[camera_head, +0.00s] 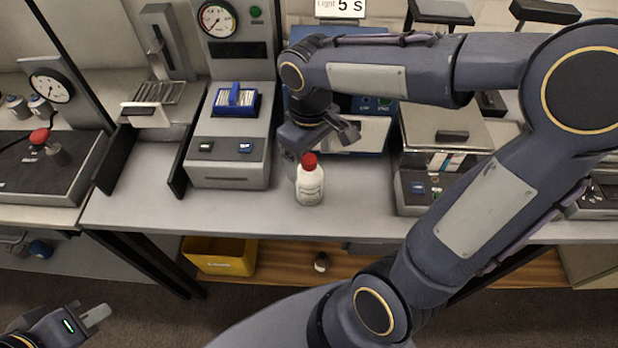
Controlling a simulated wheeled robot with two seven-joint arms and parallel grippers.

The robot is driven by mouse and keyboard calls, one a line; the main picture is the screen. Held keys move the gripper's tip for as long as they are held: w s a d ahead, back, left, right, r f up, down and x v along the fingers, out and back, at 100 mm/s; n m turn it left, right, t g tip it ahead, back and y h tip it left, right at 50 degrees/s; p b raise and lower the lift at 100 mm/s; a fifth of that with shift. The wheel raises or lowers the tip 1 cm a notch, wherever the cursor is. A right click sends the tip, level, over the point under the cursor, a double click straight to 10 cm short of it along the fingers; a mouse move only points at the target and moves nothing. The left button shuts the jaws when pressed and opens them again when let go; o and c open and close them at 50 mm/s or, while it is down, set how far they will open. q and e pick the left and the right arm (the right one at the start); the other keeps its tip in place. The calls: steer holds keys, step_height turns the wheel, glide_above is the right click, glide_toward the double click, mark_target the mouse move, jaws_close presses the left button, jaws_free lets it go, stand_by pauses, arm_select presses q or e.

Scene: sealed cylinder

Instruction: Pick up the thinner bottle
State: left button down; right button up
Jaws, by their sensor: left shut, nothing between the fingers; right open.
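A white bottle (310,188) with a red cap stands upright on the grey bench near its front edge. My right gripper (318,148) is open just above and behind the bottle's cap; I cannot tell whether it touches the bottle. My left gripper (98,316) is shut and empty at the lower left, away from the bench.
A grey device (232,170) with a gauge and blue rack stands left of the white bottle. A balance-like machine (440,130) stands to the right, partly behind my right arm. A yellow bin (220,262) is below. Bare bench (358,205) lies right of the bottle.

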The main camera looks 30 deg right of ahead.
mark_target(309, 179)
step_height(309, 179, down, 4)
steer(key=shift+w+f, duration=0.1)
steer(key=shift+w, duration=0.05)
steer(key=c, duration=1.6)
